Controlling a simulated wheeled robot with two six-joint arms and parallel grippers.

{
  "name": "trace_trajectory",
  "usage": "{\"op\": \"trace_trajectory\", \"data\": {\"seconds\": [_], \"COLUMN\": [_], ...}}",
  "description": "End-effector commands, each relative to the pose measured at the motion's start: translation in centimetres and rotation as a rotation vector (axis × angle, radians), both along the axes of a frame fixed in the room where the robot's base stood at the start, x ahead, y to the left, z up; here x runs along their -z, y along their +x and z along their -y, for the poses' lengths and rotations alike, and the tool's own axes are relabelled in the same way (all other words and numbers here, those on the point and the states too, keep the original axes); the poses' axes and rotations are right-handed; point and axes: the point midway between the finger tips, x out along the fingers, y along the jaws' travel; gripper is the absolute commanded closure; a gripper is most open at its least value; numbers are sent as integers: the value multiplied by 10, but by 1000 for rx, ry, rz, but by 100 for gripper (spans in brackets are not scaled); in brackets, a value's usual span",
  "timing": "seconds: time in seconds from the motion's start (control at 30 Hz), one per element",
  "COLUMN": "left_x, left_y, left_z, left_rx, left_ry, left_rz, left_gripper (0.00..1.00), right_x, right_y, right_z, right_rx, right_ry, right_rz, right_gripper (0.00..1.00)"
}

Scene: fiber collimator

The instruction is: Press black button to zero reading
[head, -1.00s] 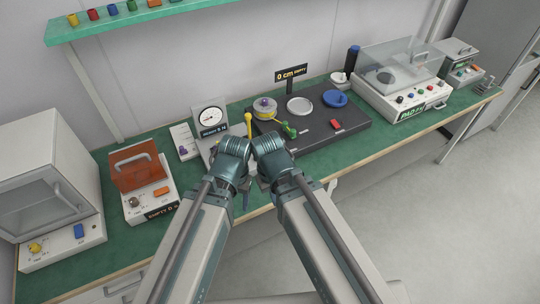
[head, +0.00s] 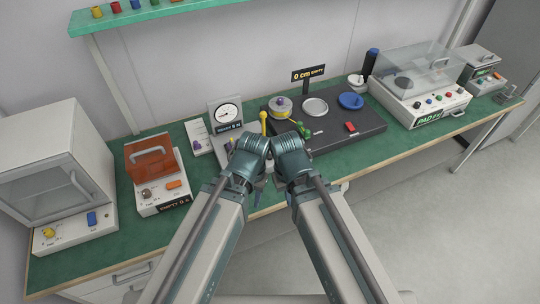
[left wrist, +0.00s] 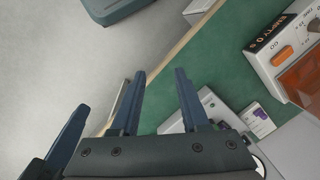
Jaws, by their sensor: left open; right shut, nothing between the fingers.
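A white upright gauge (head: 227,113) with a round dial and a dark readout below stands on the green bench, left of a black board. I cannot make out a black button on it or nearby; my wrists block part of the bench in front. My left gripper is open and empty, its two dark blue fingers (left wrist: 160,97) showing in the left wrist view over the bench's front edge. My right gripper (head: 272,170) is shut and empty, close beside the left one in front of the gauge and board; its tips are largely hidden by the wrists.
The black board (head: 340,133) bears a silver disc (head: 315,107), a blue disc (head: 351,101), a red block (head: 351,127) and a sign reading 0 cm (head: 308,73). A yellow-topped post (head: 263,121) stands close to my wrists. An orange-lidded device (head: 153,165) is left; a clear-covered instrument (head: 425,85) is right.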

Motion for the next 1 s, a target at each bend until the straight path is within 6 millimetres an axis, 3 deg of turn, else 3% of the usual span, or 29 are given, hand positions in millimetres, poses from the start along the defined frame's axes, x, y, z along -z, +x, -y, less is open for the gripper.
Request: {"op": "trace_trajectory", "data": {"seconds": [0.03,0.23,1.0], "left_x": [0,0,0], "left_y": [0,0,0], "left_z": [0,0,0], "left_rx": [0,0,0], "left_ry": [0,0,0], "left_rz": [0,0,0], "left_gripper": [66,100,100], "right_x": [0,0,0], "right_y": [0,0,0], "right_z": [0,0,0], "right_rx": [0,0,0], "right_ry": [0,0,0], "right_rz": [0,0,0], "right_gripper": [100,100,100]}}
